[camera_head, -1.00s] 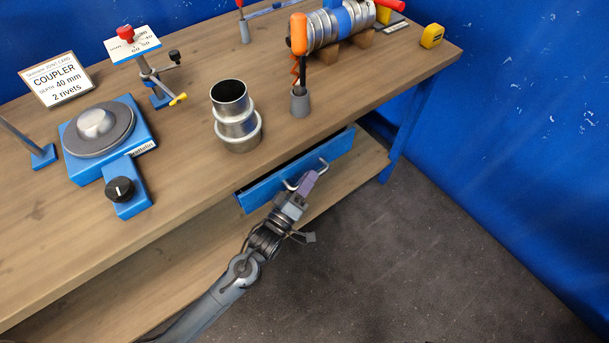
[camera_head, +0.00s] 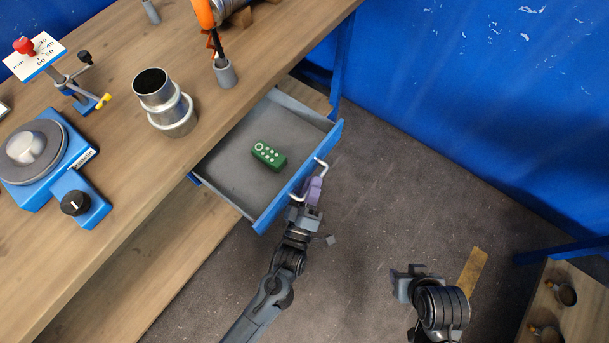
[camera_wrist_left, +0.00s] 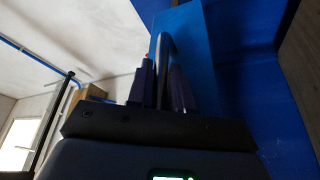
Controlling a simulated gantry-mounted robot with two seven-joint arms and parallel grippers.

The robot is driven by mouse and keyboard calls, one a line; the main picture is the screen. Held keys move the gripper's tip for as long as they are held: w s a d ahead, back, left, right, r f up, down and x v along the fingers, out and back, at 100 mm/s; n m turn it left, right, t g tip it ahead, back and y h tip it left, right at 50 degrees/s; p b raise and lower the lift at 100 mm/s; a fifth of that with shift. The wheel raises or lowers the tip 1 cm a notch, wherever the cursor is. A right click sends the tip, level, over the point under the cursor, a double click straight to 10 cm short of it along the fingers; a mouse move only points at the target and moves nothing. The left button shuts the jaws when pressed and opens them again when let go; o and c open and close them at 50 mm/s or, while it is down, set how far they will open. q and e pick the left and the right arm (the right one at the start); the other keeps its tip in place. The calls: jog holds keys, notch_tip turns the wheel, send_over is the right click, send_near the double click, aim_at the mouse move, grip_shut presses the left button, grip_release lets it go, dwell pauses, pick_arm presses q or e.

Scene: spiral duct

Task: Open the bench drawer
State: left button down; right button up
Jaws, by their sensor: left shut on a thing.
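The bench drawer (camera_head: 232,165) is pulled well out from under the wooden bench, with a blue front and a grey interior. A green block with pale dots (camera_head: 269,155) lies inside it. My left gripper (camera_head: 314,186) is shut on the drawer's silver handle (camera_head: 321,165) at the drawer front. In the left wrist view the two fingers (camera_wrist_left: 162,88) stand on either side of the handle bar (camera_wrist_left: 163,55). My right gripper (camera_head: 410,284) is low over the floor at the lower right, away from the drawer; its fingers are too unclear to judge.
On the bench (camera_head: 120,190) stand a metal coupler (camera_head: 166,103), a blue turntable device (camera_head: 50,165) and a grey holder (camera_head: 225,74) with an orange-handled tool. A wooden shelf unit (camera_head: 572,318) is at the lower right. The floor in front of the drawer is clear.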

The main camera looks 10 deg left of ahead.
pick_arm(q)
jog(key=shift+s+d, duration=0.1)
jog(key=shift+d, duration=0.2)
jog(key=c, duration=1.4)
grip_release()
jog(key=p+v, duration=0.1)
jog(key=v, duration=0.9)
jog(key=shift+s, duration=0.4)
